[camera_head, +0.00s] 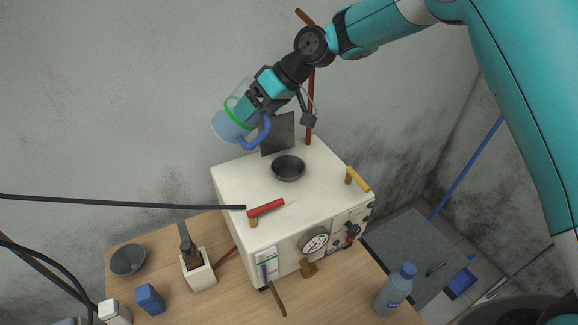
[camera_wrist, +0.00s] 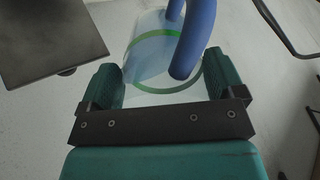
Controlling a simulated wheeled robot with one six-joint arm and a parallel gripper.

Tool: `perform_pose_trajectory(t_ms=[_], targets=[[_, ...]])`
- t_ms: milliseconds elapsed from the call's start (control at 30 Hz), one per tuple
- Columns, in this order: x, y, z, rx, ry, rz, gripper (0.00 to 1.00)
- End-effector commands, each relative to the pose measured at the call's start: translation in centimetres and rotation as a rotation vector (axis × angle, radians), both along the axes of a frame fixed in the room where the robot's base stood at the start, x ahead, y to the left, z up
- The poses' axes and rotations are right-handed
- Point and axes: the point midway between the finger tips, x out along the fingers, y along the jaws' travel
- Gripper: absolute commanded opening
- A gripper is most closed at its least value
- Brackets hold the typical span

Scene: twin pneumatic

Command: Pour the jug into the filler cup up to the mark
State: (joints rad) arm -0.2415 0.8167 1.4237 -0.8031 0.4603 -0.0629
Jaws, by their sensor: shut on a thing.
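The jug (camera_head: 229,124) is clear, with a green band, a blue handle and bluish liquid inside. It leans in the head view, above and left of the white machine. My gripper (camera_head: 254,102) is shut on the jug's body and holds it up in the air. In the wrist view the jug (camera_wrist: 150,70) sits between both fingers, with the handle rising toward the camera's top edge. A dark round cup (camera_head: 288,169), seemingly the filler cup, stands on the machine's top, right of and below the jug, apart from it. I cannot make out a mark in it.
The white machine (camera_head: 235,180) carries a dark upright plate (camera_head: 278,134) behind the cup, a red lever (camera_head: 266,208), a yellow lever (camera_head: 358,179) and a gauge (camera_head: 314,240). A bottle (camera_head: 394,290), a brush holder (camera_head: 199,274) and another dark bowl (camera_head: 127,260) stand on the table.

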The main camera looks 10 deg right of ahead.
Motion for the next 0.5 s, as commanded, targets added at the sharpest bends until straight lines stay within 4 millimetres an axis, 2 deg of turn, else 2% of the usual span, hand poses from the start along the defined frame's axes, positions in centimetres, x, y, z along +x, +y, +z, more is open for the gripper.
perform_pose_trajectory(t_ms=[500], targets=[[-0.04,0.13,-0.09,0.033,-0.004,0.003,0.4]])
